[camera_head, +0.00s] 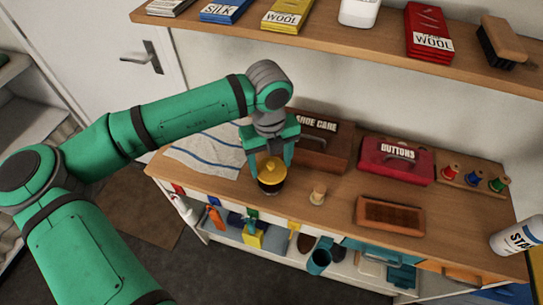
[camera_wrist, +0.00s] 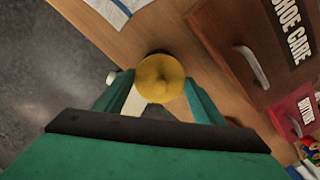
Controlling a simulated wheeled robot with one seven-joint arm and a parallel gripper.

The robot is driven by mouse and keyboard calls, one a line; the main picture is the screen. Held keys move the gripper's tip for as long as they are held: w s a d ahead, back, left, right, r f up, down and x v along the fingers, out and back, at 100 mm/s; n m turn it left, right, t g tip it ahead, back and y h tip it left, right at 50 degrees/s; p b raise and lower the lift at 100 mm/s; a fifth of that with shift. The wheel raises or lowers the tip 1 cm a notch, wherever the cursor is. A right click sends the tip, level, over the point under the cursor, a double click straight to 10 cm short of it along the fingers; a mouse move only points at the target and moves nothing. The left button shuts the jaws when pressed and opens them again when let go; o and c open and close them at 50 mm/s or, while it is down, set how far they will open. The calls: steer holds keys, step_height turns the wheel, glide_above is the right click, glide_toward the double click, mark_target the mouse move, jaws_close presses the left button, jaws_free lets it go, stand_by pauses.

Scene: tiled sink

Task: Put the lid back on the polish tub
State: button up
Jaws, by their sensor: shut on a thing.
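The yellow lid (camera_head: 271,164) is between the two green fingers of my gripper (camera_head: 270,170), which is shut on it. The dark polish tub (camera_head: 270,187) stands on the wooden worktop directly below the lid. The lid is over the tub's mouth; I cannot tell whether it is seated or just above. In the wrist view the round yellow lid (camera_wrist: 160,75) has a knob and sits between the fingertips. Only a dark bit of the tub (camera_wrist: 158,51) shows past its far edge; the lid hides the rest.
A wooden spool-like piece (camera_head: 318,194) stands just right of the tub. The brown shoe care box (camera_head: 325,150) is behind, and the red buttons box (camera_head: 396,161) and a brown tray (camera_head: 390,215) are farther right. A striped cloth (camera_head: 205,152) lies left. A shelf (camera_head: 340,42) runs above.

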steer(key=shift+f, duration=2.5)
steer(key=shift+f, duration=0.3)
stand_by(0.5)
steer(key=o, duration=1.5)
steer(key=shift+r, duration=0.1)
steer(key=shift+r, duration=3.45)
